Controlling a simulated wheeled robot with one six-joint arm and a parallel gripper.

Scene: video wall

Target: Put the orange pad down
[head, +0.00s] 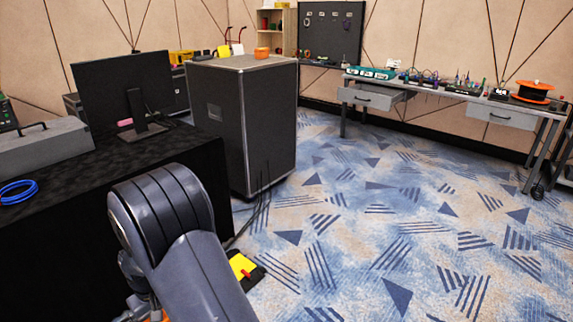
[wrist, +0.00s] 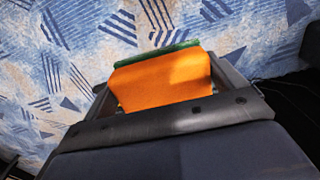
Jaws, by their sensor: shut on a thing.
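The orange pad (wrist: 165,82) is a block with a thin green layer along its far edge in the wrist view. My gripper (wrist: 168,88) is shut on it, with a jaw at each side. Patterned carpet shows beyond the pad, and no support touches it in view. In the head view my arm link hides the gripper and nearly all of the pad.
A black-draped table (head: 60,170) at left holds a monitor (head: 125,90), a grey case (head: 40,147) and a blue cable coil (head: 17,191). A tall black case (head: 240,125) stands behind. Workbenches (head: 440,92) line the back; open carpet lies right.

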